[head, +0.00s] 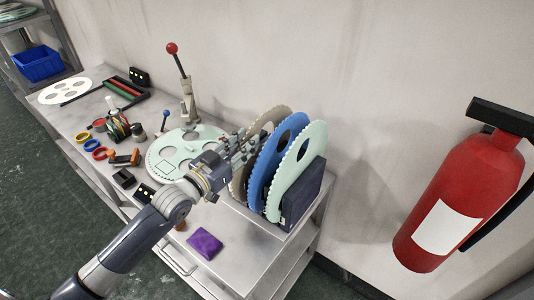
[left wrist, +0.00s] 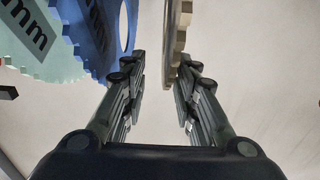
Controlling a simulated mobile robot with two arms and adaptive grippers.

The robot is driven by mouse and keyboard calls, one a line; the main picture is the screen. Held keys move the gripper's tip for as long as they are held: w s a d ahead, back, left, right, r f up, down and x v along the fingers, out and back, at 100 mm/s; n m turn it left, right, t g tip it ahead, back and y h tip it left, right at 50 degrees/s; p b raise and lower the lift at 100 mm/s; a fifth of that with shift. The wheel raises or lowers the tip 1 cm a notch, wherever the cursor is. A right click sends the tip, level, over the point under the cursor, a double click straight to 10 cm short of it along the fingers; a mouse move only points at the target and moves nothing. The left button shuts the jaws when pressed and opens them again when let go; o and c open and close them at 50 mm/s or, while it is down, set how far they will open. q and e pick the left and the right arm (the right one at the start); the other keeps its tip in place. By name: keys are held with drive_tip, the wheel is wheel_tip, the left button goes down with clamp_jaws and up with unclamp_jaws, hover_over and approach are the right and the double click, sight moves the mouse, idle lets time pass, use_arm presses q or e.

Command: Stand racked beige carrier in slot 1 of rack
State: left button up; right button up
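The beige carrier (head: 270,121) is a toothed disc standing upright at the left end of the dark rack (head: 303,196). Beside it stand a blue carrier (head: 277,147) and a mint carrier (head: 304,162). My left gripper (head: 246,146) is at the beige carrier's near side and hides part of it. In the left wrist view the beige carrier's edge (left wrist: 176,38) lies between the two open fingers (left wrist: 160,75), closer to the right one, with a clear gap to the left one. Slot numbers are not readable. My right gripper is out of view.
A mint disc (head: 168,153) lies flat by a red-knobbed lever (head: 186,85). A purple pad (head: 204,242) lies at the bench front. Small tools and coloured rings (head: 92,145) crowd the left. A red fire extinguisher (head: 455,205) is at right, before the wall.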

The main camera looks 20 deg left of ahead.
sight(254, 131)
use_arm(q)
drive_tip(key=shift+w+r+p, duration=0.25)
drive_tip(key=shift+w+p, duration=0.2)
drive_tip(key=shift+w, duration=0.15)
drive_tip(key=shift+w+r+p, duration=0.25)
drive_tip(key=shift+w+p, duration=0.15)
drive_tip(key=shift+w, duration=0.15)
drive_tip(key=shift+f+p+x, duration=0.15)
drive_tip(key=shift+p+x, duration=0.05)
drive_tip(key=shift+x, duration=0.55)
drive_tip(key=shift+f+p+x, duration=0.15)
drive_tip(key=shift+x, duration=0.65)
drive_tip(key=shift+s, duration=0.15)
clamp_jaws()
drive_tip(key=shift+r, duration=0.2)
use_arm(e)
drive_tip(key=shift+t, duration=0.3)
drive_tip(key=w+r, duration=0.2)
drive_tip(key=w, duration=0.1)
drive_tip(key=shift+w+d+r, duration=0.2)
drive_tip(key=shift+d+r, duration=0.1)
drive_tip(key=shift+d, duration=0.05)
